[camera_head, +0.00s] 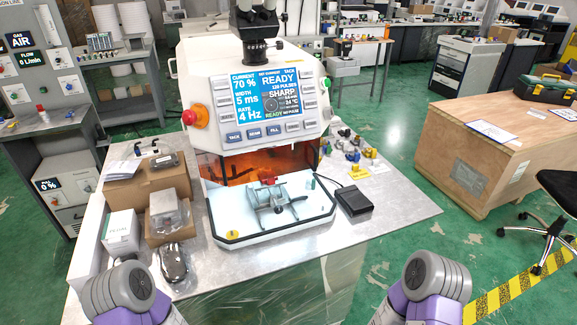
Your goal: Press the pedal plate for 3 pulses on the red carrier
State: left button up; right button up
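The pedal plate (355,203) is a black wedge-shaped pad on the metal bench, just right of the white machine. A thin cable runs from it toward the machine. A small red piece (268,182), which looks like the red carrier, sits on a metal fixture (270,196) inside the machine's open chamber. The machine's screen (278,92) reads READY, 70 %, 5 ms, 4 Hz and SHARP. My two arms show only as grey and purple links at the bottom edge. Neither gripper can be made out, and nothing of mine touches the pedal.
Cardboard boxes (150,185) and a shiny dark object (172,263) crowd the bench's left side. Small coloured parts (355,150) lie behind the pedal. The bench top (400,212) is clear around the pedal's right. A wooden crate (490,165) stands farther right.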

dwell(0.3)
grip_shut()
dwell(1.6)
